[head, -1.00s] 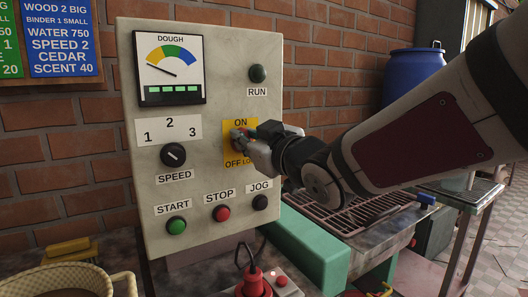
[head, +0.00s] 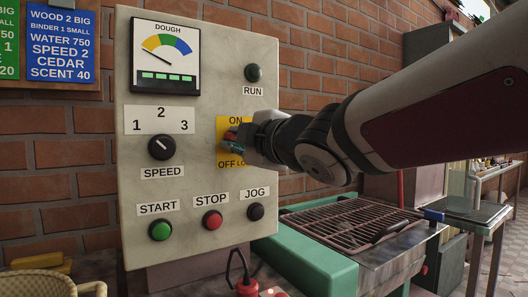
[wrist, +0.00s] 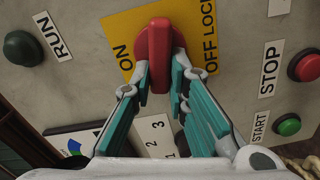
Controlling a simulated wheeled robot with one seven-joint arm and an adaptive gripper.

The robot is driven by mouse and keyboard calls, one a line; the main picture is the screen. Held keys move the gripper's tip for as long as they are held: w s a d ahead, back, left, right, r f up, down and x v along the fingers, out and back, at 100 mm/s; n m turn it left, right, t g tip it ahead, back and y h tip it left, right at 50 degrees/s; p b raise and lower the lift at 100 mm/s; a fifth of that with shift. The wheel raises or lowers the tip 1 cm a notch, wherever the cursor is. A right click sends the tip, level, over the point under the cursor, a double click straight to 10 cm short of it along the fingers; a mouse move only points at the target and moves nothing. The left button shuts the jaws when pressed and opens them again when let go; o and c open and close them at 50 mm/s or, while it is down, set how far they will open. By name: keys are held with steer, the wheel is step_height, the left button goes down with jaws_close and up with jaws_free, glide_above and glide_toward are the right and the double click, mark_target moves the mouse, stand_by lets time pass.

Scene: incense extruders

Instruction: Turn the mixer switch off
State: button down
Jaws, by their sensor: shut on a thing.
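The mixer switch is a red handle (wrist: 158,60) on a yellow plate (wrist: 118,28) of the grey control panel (head: 190,240). In the wrist view the handle lies between the words ON, at left, and OFF LOCK, at right, pointing clearly at neither. My gripper (wrist: 160,85) is shut on the handle, with a teal-padded finger on each side. In the head view my gripper (head: 240,143) reaches the plate from the right and hides much of the switch. Only a little red of the handle (head: 230,135) shows there.
The speed knob (head: 161,147), green start button (head: 160,230), red stop button (head: 212,220) and dark jog button (head: 255,211) are close by on the panel. The dark green run lamp (head: 254,72) is above. A rack (head: 350,222) stands at right.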

steer(key=shift+f+n+b, duration=0.25)
steer(key=shift+n+b, duration=0.55)
steer(key=shift+n, duration=0.6)
steer(key=c, duration=1.6)
jaws_free()
steer(key=shift+o, duration=0.2)
steer(key=v, duration=1.2)
steer(key=shift+d, duration=0.1)
